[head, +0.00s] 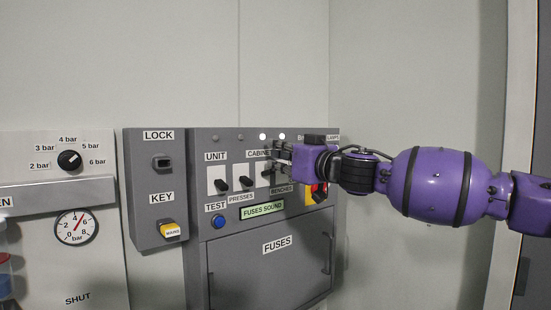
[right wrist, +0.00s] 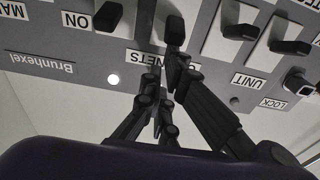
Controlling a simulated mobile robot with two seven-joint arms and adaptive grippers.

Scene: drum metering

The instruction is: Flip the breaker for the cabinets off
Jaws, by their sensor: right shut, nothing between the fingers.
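The grey breaker panel (head: 200,147) is on the wall in the head view, with black levers on white plates. The CABINETS label (head: 258,154) is partly covered by my right gripper (head: 271,160), which is in front of that breaker. In the right wrist view, upside down, a black lever (right wrist: 175,28) stands above the cut-off CABINETS label (right wrist: 124,57). My right gripper (right wrist: 168,72) is shut and empty. One fingertip is right at this lever; I cannot tell whether it touches. The lever's position is hard to read in the head view. My left gripper is out of view.
The UNIT lever (head: 221,186) and PRESSES lever (head: 246,183) are close by on the left. A red and yellow switch (head: 317,192) sits behind my right wrist. The FUSES door (head: 270,262) below is closed.

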